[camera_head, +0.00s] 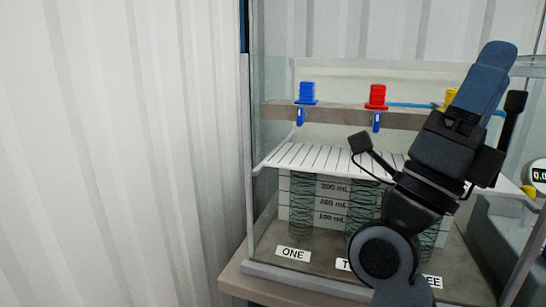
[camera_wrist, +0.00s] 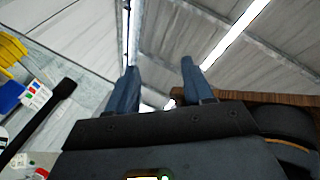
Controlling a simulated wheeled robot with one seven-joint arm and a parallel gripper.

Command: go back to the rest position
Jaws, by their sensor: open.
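My gripper (camera_head: 498,55) is raised at the right of the head view, its blue fingers pointing up and to the right. My black arm stands in front of the pump case. In the wrist view my gripper (camera_wrist: 160,68) shows two blue fingers spread apart with nothing between them. They point toward the ceiling. My arm hides part of the case's middle and right side.
A glass case (camera_head: 247,170) holds a blue knob (camera_head: 306,93), a red knob (camera_head: 376,97) and a partly hidden yellow knob (camera_head: 451,98) above a white slatted shelf (camera_head: 320,157). A gauge (camera_head: 538,175) is at right. A corrugated wall (camera_head: 120,150) fills the left.

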